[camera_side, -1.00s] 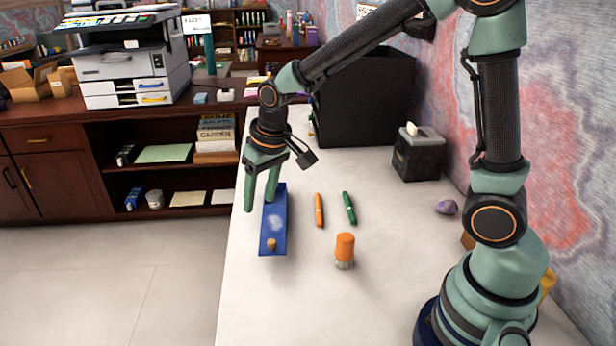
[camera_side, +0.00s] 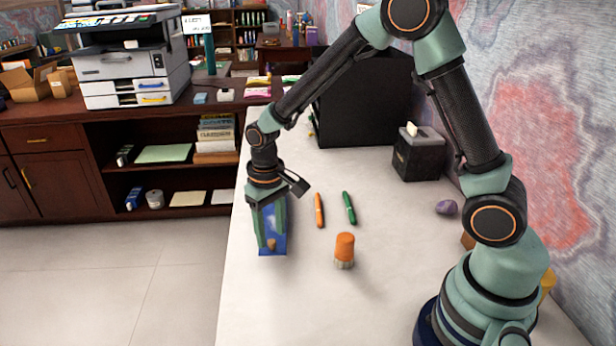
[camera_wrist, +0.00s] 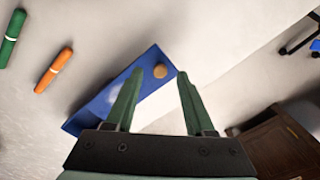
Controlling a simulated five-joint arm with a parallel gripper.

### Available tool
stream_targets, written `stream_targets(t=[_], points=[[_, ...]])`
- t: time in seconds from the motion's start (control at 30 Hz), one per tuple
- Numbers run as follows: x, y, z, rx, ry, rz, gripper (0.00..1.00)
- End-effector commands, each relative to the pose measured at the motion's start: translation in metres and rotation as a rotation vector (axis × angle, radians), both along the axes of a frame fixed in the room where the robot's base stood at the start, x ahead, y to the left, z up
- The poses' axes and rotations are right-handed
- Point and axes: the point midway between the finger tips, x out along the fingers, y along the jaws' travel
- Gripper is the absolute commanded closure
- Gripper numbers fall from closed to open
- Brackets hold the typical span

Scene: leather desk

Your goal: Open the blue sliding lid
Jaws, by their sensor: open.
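The blue sliding lid (camera_side: 277,244) lies at the left edge of the white desk in the side view, a light patch on its top and a small wooden knob (camera_side: 271,244) near its front end. The lid (camera_wrist: 103,102) and knob (camera_wrist: 160,71) also show in the wrist view. My gripper (camera_side: 271,246) is open, its green fingers pointing down over the lid. In the wrist view my gripper (camera_wrist: 156,75) has its fingertips on either side of the knob, just short of it. I cannot tell whether the fingers touch the lid. The fingers hide part of it.
An orange marker (camera_side: 319,210) and a green marker (camera_side: 349,208) lie right of the lid. An orange-topped cylinder (camera_side: 345,247) stands at the front right. A black box (camera_side: 419,155) and a purple stone (camera_side: 446,207) are farther right. The front of the desk is clear.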

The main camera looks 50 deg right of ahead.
Motion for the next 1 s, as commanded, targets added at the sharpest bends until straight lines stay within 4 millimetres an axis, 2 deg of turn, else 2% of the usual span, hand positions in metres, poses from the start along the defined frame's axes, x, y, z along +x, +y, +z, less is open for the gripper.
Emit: stream_targets(t=[0.2, 0.5, 0.53, 0.67, 1.0], points=[[0.000, 0.000, -0.018, 0.000, 0.000, 0.000, 0.46], [0.000, 0.000, -0.021, 0.000, -0.001, 0.000, 0.46], [0.000, 0.000, -0.021, 0.000, -0.001, 0.000, 0.50], [0.000, 0.000, -0.021, 0.000, -0.001, 0.000, 0.99], [0.000, 0.000, -0.020, 0.000, -0.001, 0.000, 1.00]])
